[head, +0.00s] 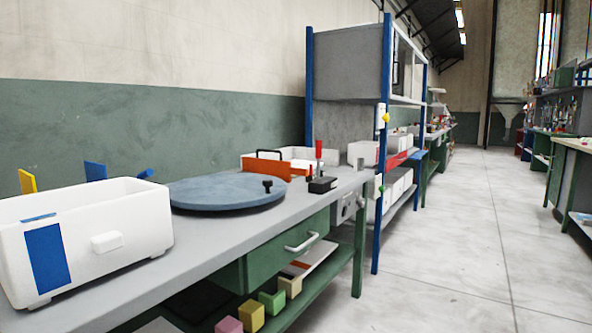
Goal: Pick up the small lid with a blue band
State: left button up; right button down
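A white open-topped box (130,210) with a blue band (48,258) down its front stands on the near left of the workbench. A small white block-like handle (107,242) sticks out of its front. A small blue patch (38,217) shows at its inside left. I cannot make out a separate small lid with a blue band. The bottom of the box's inside is hidden by its front wall. Neither of my grippers is in view.
The grey workbench (215,240) holds a round blue-grey disc (225,190) with a black knob, an orange-fronted box (265,168) and a red-handled lever (319,160). Coloured blocks (250,315) sit on the shelf below. The aisle floor (450,240) on the right is clear.

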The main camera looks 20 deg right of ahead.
aim_at(295, 163)
jog(key=z, duration=0.4)
jog(key=i+l+z, duration=0.2)
jog(key=z, duration=0.25)
jog(key=i+l+z, duration=0.15)
jog(key=z, duration=0.25)
jog(key=i+z, duration=0.3)
jog(key=z, duration=0.15)
jog(key=i, duration=2.5)
jog(key=i+u, duration=0.1)
jog(key=i, duration=0.6)
jog(key=i+l+u, duration=0.1)
jog(key=i, duration=0.6)
jog(key=i+l+u, duration=0.15)
jog(key=i, duration=0.5)
jog(key=i+l+u, duration=0.1)
jog(key=u, duration=2.5)
